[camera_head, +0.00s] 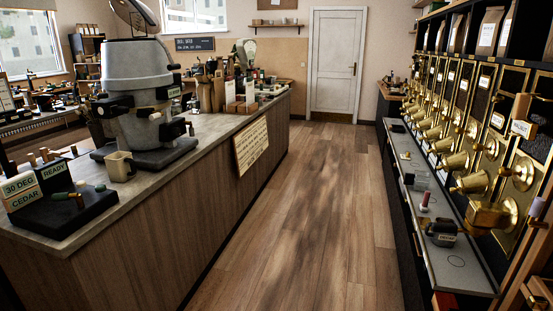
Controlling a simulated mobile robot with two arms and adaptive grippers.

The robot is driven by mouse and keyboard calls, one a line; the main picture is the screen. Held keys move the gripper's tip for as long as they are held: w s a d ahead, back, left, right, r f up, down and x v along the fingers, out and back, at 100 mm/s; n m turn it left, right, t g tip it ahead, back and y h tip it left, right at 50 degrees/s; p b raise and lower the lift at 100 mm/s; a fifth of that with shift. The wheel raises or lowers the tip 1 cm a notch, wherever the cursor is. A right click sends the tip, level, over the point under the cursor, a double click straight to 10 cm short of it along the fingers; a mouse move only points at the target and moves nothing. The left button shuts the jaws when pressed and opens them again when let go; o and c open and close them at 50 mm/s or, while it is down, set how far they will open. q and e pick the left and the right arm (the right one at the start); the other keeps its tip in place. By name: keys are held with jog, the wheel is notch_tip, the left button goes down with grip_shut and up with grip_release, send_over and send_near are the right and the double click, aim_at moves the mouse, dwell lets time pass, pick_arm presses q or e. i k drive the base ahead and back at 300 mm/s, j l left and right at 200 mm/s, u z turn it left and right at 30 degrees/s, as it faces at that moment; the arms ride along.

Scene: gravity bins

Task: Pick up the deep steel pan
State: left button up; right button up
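I cannot make out a deep steel pan for certain in the head view. A long grey-topped counter (215,135) with a wood front runs along the left. A scale (245,55) stands farther back on the counter, too small to read in detail. Neither of my grippers is in view.
A wall of gravity bins (455,110) with brass spouts lines the right. Below it runs a narrow grey shelf (425,215) with small items. A black block with labels (75,205) sits on the counter's near end. The wooden floor (305,220) between is clear to a white door (335,65).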

aim_at(268, 97)
jog(key=i+z, duration=0.4)
jog(key=i, duration=1.6)
jog(key=i+u, duration=0.1)
jog(key=i, duration=0.9)
jog(key=i+l+u, duration=0.1)
jog(key=i, duration=0.85)
jog(key=i+u, duration=0.2)
jog(key=i, duration=0.35)
jog(key=i+l+u, duration=0.2)
jog(key=i, duration=0.4)
jog(key=i+l+u, duration=0.1)
jog(key=i+u, duration=0.15)
jog(key=i, duration=0.3)
